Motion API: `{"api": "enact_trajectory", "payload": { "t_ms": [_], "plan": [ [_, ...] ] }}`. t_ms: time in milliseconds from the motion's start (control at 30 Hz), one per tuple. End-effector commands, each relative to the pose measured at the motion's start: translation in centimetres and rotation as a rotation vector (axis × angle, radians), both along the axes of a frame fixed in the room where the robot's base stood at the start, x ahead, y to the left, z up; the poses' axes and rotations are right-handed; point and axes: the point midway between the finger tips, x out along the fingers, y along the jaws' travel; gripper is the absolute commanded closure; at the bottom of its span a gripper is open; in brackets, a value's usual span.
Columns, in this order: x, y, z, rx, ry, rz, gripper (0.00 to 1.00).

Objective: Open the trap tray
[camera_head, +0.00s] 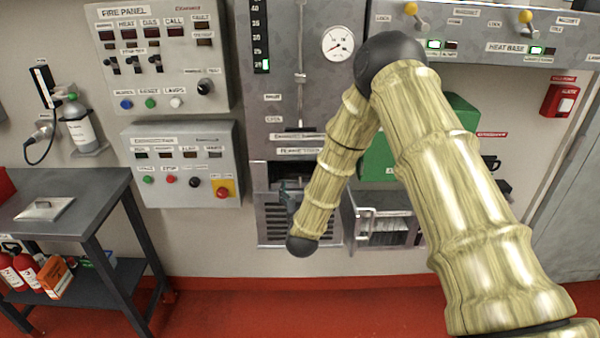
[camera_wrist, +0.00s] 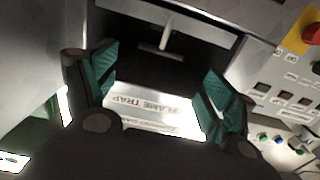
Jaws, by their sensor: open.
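The trap tray's place is marked by a white "FLAME TRAP" label (camera_wrist: 150,104), which appears upside down in the wrist view. It borders a dark recess (camera_wrist: 185,60) in the grey cabinet. A pale T-shaped handle (camera_wrist: 164,40) shows at the recess; I cannot tell how far the tray is drawn out. My gripper (camera_wrist: 162,70) is open, its teal-padded fingers apart on either side of the label, with nothing seen between them. In the head view my forearm hides part of the recess, and only a bit of my gripper (camera_head: 288,193) shows at the opening.
A low compartment with an open grey door (camera_head: 362,218) stands right of the recess. The control panel (camera_head: 184,163) is on the wall to the left. A dark table (camera_head: 75,200) stands at far left. The red floor (camera_head: 300,308) in front is clear.

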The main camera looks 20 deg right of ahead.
Motion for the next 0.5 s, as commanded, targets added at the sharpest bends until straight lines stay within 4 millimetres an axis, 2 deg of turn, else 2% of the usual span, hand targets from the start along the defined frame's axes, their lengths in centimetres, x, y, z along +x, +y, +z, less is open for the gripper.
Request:
{"api": "enact_trajectory", "payload": {
  "t_ms": [300,500],
  "plan": [
    [4.9,-1.5,0.2,-0.001,0.0,-0.002,0.16],
    [7.4,-2.2,0.1,0.001,0.002,-0.001,0.16]
  ]
}}
